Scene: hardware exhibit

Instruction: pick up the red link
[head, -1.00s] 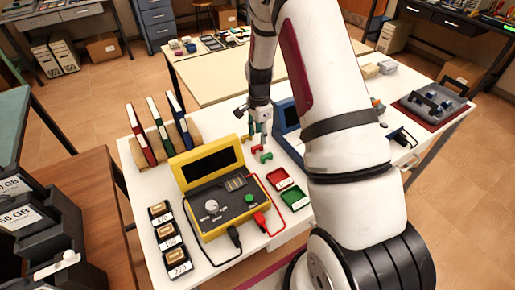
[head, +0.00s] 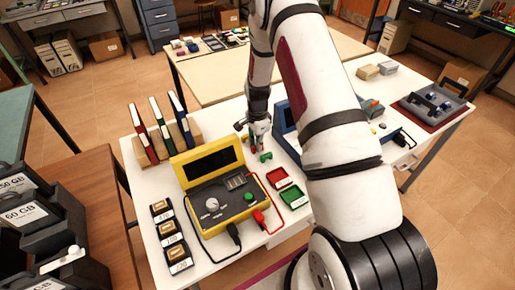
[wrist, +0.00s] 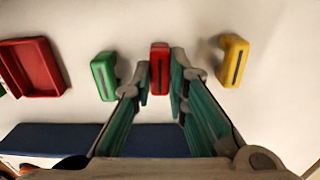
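The red link (wrist: 159,68) stands on the white table, between the two fingertips of my gripper (wrist: 160,82) in the wrist view. The fingers are apart, one on each side of it, with narrow gaps that look still open. A green link (wrist: 105,75) lies to the left and a yellow link (wrist: 233,60) to the right, both outside the fingers. In the head view my gripper (head: 258,140) is low at the table, behind the green link (head: 265,156), and mostly hides the red link.
A red tray (head: 278,178) and a green tray (head: 294,197) lie nearer on the table. A yellow tester (head: 215,190) with cables stands at left, binders (head: 160,128) behind it. A blue device (head: 286,118) stands close to the right of my gripper.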

